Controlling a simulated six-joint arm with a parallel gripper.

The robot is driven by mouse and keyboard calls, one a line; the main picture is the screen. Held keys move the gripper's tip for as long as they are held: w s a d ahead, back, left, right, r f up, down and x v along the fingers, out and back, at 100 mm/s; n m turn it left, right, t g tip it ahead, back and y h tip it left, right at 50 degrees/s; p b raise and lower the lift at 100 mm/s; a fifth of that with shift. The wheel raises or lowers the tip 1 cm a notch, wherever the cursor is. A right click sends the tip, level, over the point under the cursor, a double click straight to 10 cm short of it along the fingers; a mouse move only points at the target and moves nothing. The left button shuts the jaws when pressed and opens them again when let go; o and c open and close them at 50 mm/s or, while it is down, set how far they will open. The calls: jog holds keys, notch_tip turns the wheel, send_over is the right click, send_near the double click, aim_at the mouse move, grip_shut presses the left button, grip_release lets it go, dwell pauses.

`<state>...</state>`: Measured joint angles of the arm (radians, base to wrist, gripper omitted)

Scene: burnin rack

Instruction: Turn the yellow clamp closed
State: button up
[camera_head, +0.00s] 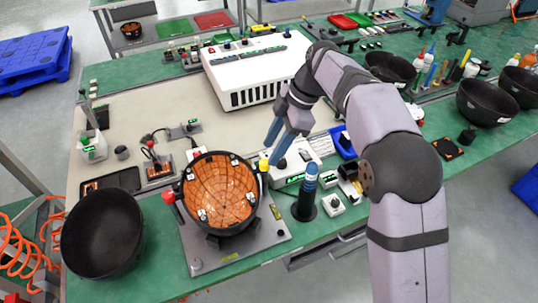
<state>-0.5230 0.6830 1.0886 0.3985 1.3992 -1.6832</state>
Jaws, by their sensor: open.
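A round dark fixture holds an orange, tile-like bowl (222,190) with several small white pieces on its rim. It stands on a grey base plate (205,258). The yellow clamp (264,164) is a small yellow piece at the upper right of the fixture's rim. Whether it is open or closed is too small to tell. My gripper (273,152) is open, pointing down, with its blue-grey fingers just above and right of the yellow clamp. I cannot tell if a finger touches it. A red clamp handle (168,196) stands at the left of the fixture.
A black bowl (103,235) stands left of the fixture. A blue-topped holder (308,195) and a white boxed device (297,165) stand close on the right. A large white unit (255,70) lies behind. Bare beige mat (130,110) lies at the upper left.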

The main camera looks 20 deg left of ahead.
jog(key=shift+v, duration=1.45)
jog(key=d+r+m+t+p, duration=0.2)
jog(key=d+m+p, duration=0.4)
jog(key=d, duration=0.7)
jog(key=s+d+f+m+h+b, duration=0.2)
jog(key=s+d+f+m, duration=0.5)
jog(key=s+d+m, duration=0.2)
jog(key=s+d+f+m+h+b, duration=0.2)
jog(key=s+d+f+m+b, duration=0.1)
jog(key=s+d+f+m, duration=0.5)
jog(key=s+d+m, duration=0.1)
jog(key=d, duration=0.2)
jog(key=shift+s, duration=0.2)
dwell(3.0)
